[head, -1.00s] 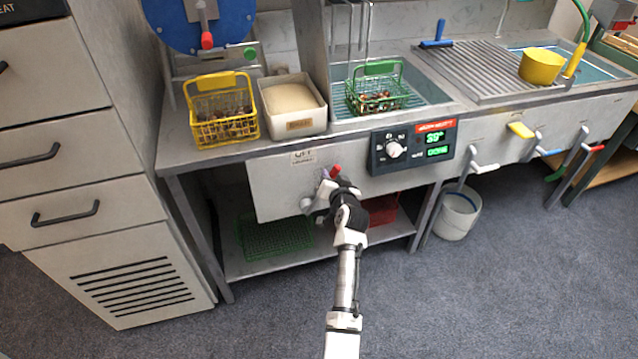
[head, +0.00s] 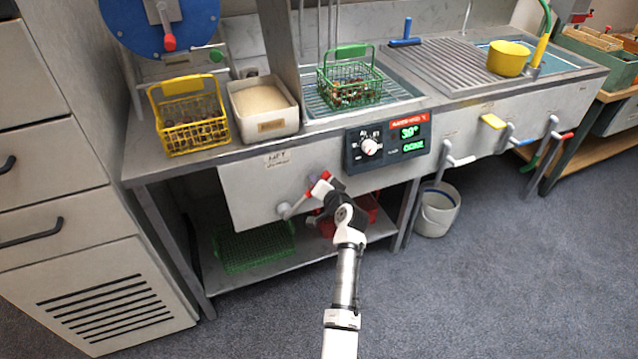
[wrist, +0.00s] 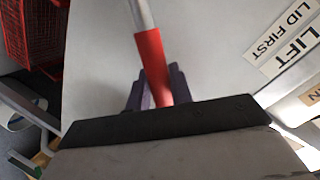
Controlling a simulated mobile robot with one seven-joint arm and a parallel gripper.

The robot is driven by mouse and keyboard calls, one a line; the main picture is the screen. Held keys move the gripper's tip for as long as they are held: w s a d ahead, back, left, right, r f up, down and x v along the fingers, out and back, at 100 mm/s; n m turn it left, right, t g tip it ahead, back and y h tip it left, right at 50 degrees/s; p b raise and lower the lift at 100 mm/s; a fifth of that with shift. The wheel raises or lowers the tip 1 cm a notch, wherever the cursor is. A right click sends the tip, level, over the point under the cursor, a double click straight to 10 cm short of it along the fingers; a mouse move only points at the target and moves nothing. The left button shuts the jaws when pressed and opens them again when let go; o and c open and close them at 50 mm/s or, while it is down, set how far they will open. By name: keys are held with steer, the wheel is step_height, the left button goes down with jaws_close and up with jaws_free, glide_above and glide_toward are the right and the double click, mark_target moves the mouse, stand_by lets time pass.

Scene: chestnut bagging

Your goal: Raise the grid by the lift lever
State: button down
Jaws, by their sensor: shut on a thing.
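The lift lever is a grey shaft with a red grip (head: 320,189), on the front panel below the "LIFT" label. It slants up to the right from its pivot. My gripper (head: 327,195) is shut on the red grip, which also shows between the dark fingers in the wrist view (wrist: 152,62). The slatted grid (head: 398,90) shows in the bath around a green wire basket (head: 350,86) holding chestnuts. Much of the grid is hidden by the basket. I cannot tell its exact height.
A yellow basket (head: 190,122) and a sand-coloured bin (head: 264,108) stand left of the bath. A control panel (head: 388,142) is right of the lever. Red and green crates (head: 252,248) sit on the lower shelf. A white bucket (head: 437,212) stands on the floor.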

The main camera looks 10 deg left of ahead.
steer(key=shift+w+d, duration=0.1)
steer(key=shift+d, duration=0.05)
steer(key=c, duration=1.3)
jaws_free()
steer(key=b+v, duration=0.1)
steer(key=v, duration=1.2)
steer(key=shift+s+d+b, duration=0.2)
steer(key=shift+s+b, duration=0.1)
steer(key=shift+s, duration=0.1)
